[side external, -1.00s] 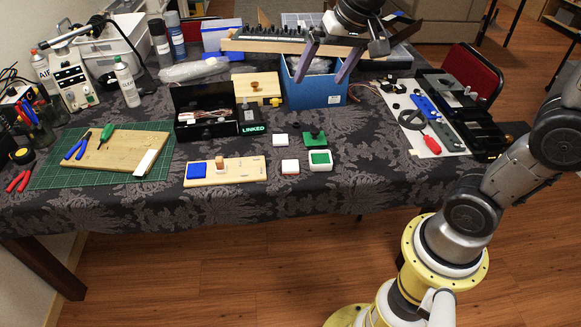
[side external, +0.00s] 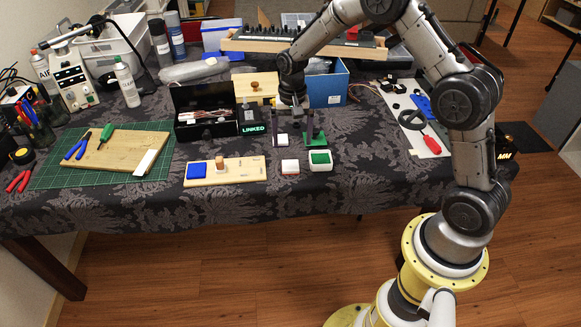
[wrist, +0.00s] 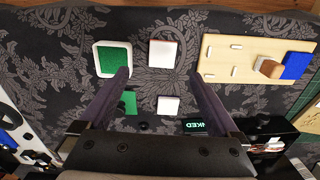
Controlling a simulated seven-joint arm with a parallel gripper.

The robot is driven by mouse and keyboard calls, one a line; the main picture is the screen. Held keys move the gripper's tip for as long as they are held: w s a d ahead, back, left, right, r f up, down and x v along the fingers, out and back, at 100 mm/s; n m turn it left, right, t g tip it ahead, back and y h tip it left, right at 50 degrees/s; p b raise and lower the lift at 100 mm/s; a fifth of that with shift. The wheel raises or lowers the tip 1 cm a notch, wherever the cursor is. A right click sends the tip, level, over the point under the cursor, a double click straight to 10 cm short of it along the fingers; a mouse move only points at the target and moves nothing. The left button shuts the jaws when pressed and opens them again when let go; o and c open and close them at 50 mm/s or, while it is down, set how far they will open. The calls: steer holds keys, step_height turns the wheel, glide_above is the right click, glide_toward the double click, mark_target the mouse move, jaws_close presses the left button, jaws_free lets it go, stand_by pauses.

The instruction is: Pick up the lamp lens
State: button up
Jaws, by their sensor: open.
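Several small square pieces lie on the dark cloth; which is the lamp lens I cannot tell for sure. A white square (side external: 290,166) with a reddish lower edge also shows in the wrist view (wrist: 163,54). A green square in a white frame (side external: 320,160) lies to its right. Behind them are a smaller white square (side external: 282,140) and a green piece (side external: 316,139), partly behind my finger. My gripper (side external: 292,143) points down, open and empty, above these pieces. In the wrist view the white squares lie between its fingers (wrist: 159,74), and the framed green square lies outside.
A wooden board (side external: 235,171) with a blue square (side external: 197,171) and pegs lies left. The cloth in front is clear.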

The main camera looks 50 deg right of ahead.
mark_target(290, 165)
steer(key=f, duration=0.9)
steer(key=shift+w+f, duration=0.25)
steer(key=shift+f, duration=0.05)
steer(key=shift+c, duration=0.3)
steer(key=c, duration=1.4)
steer(key=shift+r, duration=0.1)
